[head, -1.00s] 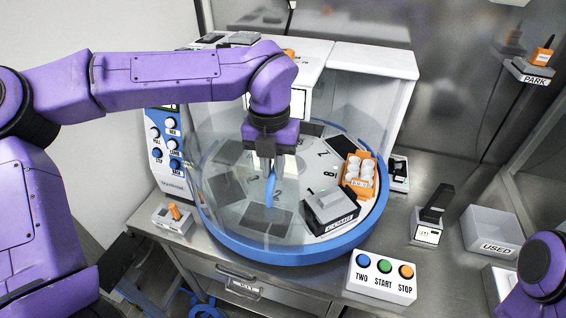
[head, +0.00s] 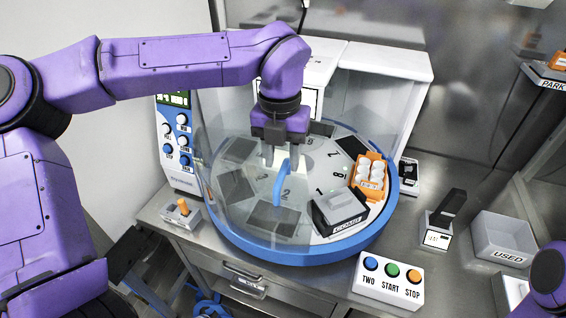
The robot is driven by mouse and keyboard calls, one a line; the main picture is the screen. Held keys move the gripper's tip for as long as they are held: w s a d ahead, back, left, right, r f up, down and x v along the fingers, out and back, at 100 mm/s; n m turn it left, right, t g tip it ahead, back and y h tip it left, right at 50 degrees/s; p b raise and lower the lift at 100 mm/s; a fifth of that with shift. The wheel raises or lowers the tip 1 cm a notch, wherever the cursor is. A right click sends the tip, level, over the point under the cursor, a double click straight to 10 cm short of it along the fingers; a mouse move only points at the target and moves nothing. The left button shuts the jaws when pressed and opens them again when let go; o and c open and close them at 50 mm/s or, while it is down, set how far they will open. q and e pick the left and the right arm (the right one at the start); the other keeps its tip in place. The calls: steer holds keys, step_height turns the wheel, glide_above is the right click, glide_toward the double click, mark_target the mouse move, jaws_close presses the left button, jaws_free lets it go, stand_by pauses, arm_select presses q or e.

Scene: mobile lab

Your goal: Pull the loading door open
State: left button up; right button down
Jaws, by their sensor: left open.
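The loading door (head: 235,200) is a clear curved panel at the front left of a round analyser. A blue upright handle (head: 281,195) stands on it. My left gripper (head: 281,160) is open, pointing down, with its fingertips at the upper part of the handle. I cannot tell whether they touch it. Through the panel I see the numbered turntable (head: 262,186) with dark slots. The right front of the turntable shows without the panel over it. My right gripper is not in view; only a piece of my right arm shows at the lower right edge.
A black-and-grey block (head: 340,210) and an orange rack of white caps (head: 369,178) stand on the turntable's right. A button box (head: 388,284) is in front. A USED bin (head: 503,238) and a dark device on a white base (head: 437,240) stand right. An orange-knobbed box (head: 182,212) is left.

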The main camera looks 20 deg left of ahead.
arm_select(q)
step_height(320, 180, up, 8)
steer(key=shift+r, duration=0.25)
steer(key=shift+a, duration=0.1)
